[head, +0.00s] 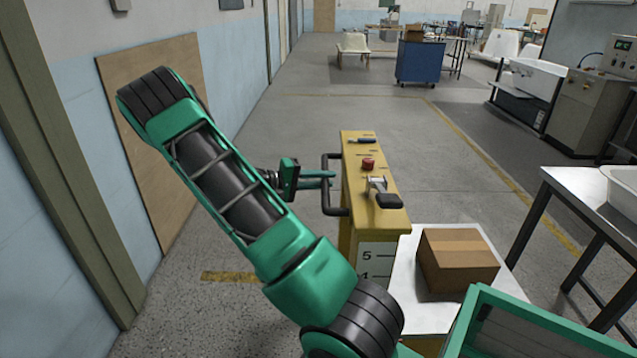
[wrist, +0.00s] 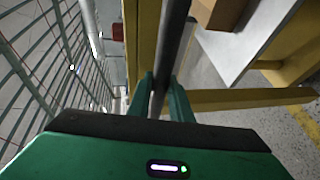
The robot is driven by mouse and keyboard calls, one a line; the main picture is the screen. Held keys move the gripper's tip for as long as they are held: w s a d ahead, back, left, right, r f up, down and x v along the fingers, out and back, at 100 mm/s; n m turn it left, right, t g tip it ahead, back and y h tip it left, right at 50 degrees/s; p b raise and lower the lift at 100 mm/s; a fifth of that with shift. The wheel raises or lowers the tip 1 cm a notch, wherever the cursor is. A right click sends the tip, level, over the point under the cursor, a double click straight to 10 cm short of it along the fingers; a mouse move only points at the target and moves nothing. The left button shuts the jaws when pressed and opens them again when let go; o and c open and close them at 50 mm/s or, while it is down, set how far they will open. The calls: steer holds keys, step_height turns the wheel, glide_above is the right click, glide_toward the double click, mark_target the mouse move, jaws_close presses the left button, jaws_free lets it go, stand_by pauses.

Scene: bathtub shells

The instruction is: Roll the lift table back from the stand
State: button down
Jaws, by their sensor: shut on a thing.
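The lift table shows in the head view as a yellow column (head: 364,200) with a red button, a black lever and a white platform (head: 402,300). A cardboard box (head: 456,261) sits on the platform. A black push handle (head: 328,186) sticks out from the left side of the column. My gripper (head: 328,180) is at this handle, with its green fingers on either side of the bar. In the wrist view the dark handle bar (wrist: 172,55) runs between the two fingers of my gripper (wrist: 167,98), and they are shut on it. The stand (head: 555,190), a dark-framed table, is to the right, apart from the platform.
A white shell (head: 622,190) rests on the stand. A wall with a brown board (head: 150,130) runs along the left. Open grey floor lies beyond the column, with a blue cabinet (head: 419,62) far back and machines at the right.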

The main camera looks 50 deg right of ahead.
steer(key=shift+a+f, duration=0.25)
steer(key=shift+a, duration=0.05)
steer(key=c, duration=1.6)
jaws_free()
steer(key=shift+d+r, duration=0.1)
steer(key=shift+w, duration=0.1)
steer(key=v, duration=1.1)
steer(key=shift+d, duration=0.1)
